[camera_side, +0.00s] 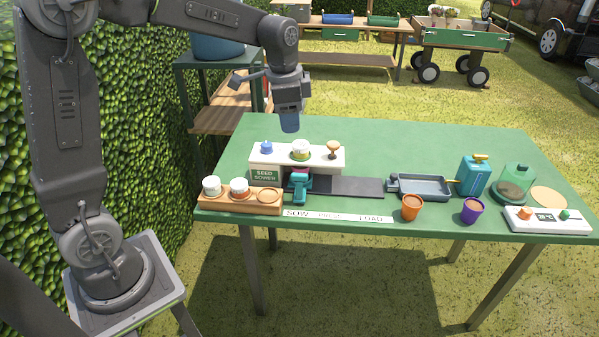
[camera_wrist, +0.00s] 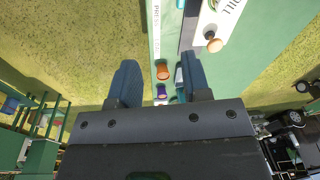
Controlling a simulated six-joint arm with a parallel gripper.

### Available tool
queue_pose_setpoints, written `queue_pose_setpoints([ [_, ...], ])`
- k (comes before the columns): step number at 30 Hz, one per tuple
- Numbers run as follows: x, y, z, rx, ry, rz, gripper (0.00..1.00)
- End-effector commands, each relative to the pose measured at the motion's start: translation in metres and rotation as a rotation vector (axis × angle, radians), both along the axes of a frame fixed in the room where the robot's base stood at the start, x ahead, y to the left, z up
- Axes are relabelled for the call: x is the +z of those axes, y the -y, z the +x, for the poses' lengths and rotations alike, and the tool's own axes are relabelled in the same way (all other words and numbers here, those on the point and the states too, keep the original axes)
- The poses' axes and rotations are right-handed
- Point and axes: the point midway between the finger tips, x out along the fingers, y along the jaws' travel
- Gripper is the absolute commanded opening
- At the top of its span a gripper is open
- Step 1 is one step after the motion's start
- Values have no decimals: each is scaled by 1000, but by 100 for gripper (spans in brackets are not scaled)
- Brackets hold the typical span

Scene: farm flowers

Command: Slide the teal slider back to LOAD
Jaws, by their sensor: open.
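The teal slider (camera_side: 301,188) stands on a dark track (camera_side: 350,187) at the open front of the white seed sower (camera_side: 265,158), toward the track's left part. A label strip (camera_side: 338,215) on the table's front edge reads SOW, PRESS, LOAD from left to right; the slider is near the SOW to PRESS part, far left of LOAD. My gripper (camera_side: 289,126) is open and empty, high above and behind the sower, apart from the slider. In the wrist view my gripper (camera_wrist: 159,78) shows two spread blue fingers; the strip (camera_wrist: 156,25) shows beyond them.
A wooden rack (camera_side: 240,199) with white-lidded jars stands left of the slider. A grey tray (camera_side: 425,187) is right of the track. An orange pot (camera_side: 411,207) and a purple pot (camera_side: 472,210) stand at the front. Knobs top the sower. The track right of the slider is clear.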

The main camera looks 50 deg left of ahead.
Motion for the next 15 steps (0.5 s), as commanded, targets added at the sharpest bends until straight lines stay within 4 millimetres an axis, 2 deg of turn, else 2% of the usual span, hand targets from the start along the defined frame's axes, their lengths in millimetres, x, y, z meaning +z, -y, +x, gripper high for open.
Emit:
queue_pose_setpoints([
  [1,-14,-8,15,-35,-32,0,44],
  [3,-30,-17,30,-85,-64,-1,44],
  [6,-47,-27,45,-141,-94,-5,44],
  [9,-57,-32,53,-176,-112,-7,44],
  [15,-72,-35,56,-192,-122,-10,44],
])
